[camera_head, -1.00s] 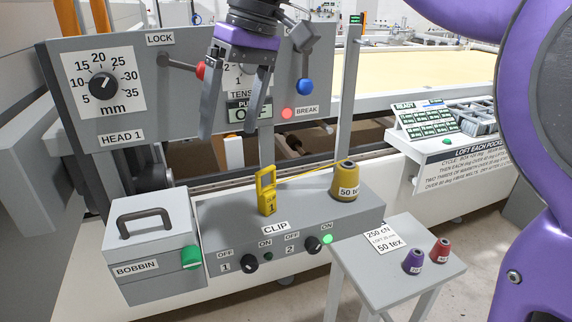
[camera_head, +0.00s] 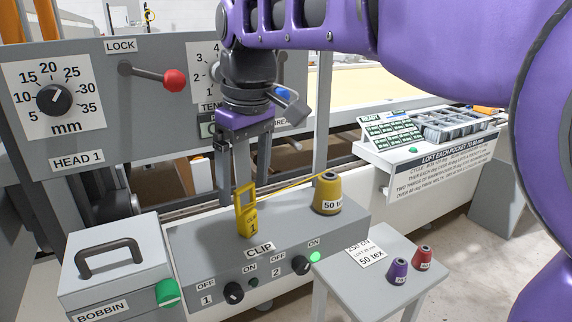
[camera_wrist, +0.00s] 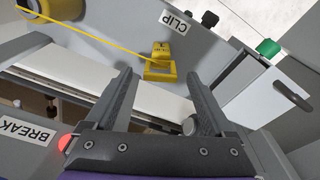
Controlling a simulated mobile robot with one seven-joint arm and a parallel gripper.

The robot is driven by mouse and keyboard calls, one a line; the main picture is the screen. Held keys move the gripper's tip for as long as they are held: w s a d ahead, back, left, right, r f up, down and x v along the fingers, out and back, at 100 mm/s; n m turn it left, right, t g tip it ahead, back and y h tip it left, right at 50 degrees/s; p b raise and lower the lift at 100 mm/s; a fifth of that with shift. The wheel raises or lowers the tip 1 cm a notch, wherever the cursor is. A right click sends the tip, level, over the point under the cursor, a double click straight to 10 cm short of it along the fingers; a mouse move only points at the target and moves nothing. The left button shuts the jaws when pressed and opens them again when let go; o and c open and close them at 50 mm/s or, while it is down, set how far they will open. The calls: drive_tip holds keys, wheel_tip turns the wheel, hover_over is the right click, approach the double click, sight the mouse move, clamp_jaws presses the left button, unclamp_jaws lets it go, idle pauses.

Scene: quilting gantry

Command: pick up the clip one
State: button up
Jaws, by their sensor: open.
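In the wrist view the clip (camera_wrist: 160,66) lies beyond the fingertips, roughly midway between the lines of the two open fingers (camera_wrist: 163,78). I see no contact.
The HEAD 1 panel (camera_head: 85,135) with a red-knobbed lever (camera_head: 173,81) stands behind. The BOBBIN box (camera_head: 115,255) is at left. A small table (camera_head: 380,282) at right holds a purple cone (camera_head: 397,271) and a red cone (camera_head: 423,257).

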sight(245, 208)
drive_tip(key=shift+w+a+f+b, duration=0.15)
drive_tip(key=shift+f+b, duration=0.25)
drive_tip(key=shift+f, duration=1.35)
drive_tip(key=shift+a+f+b, duration=0.1)
drive_tip(key=shift+f+b, duration=0.25)
drive_tip(key=shift+f, duration=1.35)
clamp_jaws()
drive_tip(key=shift+r, duration=0.15)
wheel_tip(245, 208, up, 18)
drive_tip(key=p, duration=0.4)
drive_tip(key=shift+p, duration=0.4)
